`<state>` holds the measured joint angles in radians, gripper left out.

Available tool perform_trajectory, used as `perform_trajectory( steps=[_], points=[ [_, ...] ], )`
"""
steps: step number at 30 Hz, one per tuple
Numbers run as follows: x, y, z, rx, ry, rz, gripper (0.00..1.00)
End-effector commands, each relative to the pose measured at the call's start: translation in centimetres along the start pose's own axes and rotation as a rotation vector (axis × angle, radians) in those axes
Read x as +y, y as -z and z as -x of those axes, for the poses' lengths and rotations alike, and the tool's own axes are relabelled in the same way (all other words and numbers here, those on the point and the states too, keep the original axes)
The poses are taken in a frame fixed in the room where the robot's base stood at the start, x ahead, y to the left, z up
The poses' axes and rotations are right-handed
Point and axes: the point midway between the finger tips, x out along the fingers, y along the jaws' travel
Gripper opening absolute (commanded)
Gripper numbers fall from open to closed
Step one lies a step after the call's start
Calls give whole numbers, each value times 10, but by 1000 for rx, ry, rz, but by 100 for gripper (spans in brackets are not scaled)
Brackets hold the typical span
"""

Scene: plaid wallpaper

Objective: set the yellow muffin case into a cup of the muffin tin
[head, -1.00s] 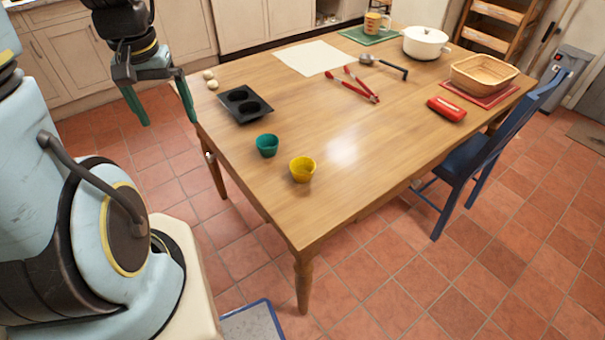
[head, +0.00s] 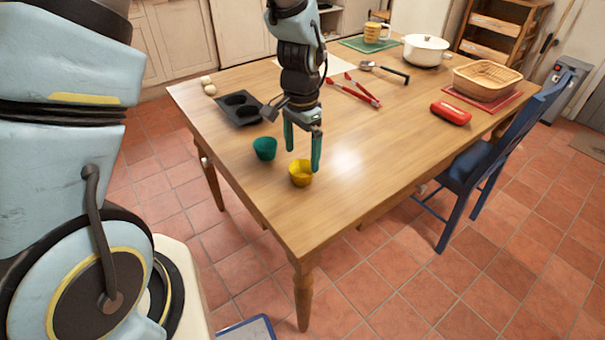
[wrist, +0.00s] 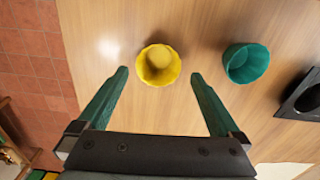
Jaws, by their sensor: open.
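The yellow muffin case (head: 301,174) stands upright and empty on the wooden table near its front edge. It also shows in the wrist view (wrist: 159,66), just beyond and between my fingertips. My gripper (head: 302,160) is open and empty, with its green fingers pointing down above the case. In the wrist view, my gripper (wrist: 160,73) has its fingers spread wider than the case, and neither appears to touch it.
A teal muffin case (head: 265,149) stands close to the left of the yellow one. Two eggs (head: 209,85) lie behind the tin. Red tongs (head: 355,93), a ladle (head: 384,71) and a red case (head: 450,112) lie farther off. The table's front right is clear.

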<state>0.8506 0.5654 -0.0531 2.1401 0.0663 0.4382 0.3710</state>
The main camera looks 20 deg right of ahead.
Motion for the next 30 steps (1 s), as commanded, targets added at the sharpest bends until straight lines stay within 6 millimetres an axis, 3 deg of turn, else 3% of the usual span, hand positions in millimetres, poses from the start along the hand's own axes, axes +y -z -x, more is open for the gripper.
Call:
perform_trajectory(
  steps=[5,15,24,30],
  points=[
    [1,-1,-10,-2,-1,1,100],
    [3,0,-52,-3,-1,1,100],
    [3,0,-56,1,1,2,100],
    [3,0,-56,1,1,2,79]
  ],
)
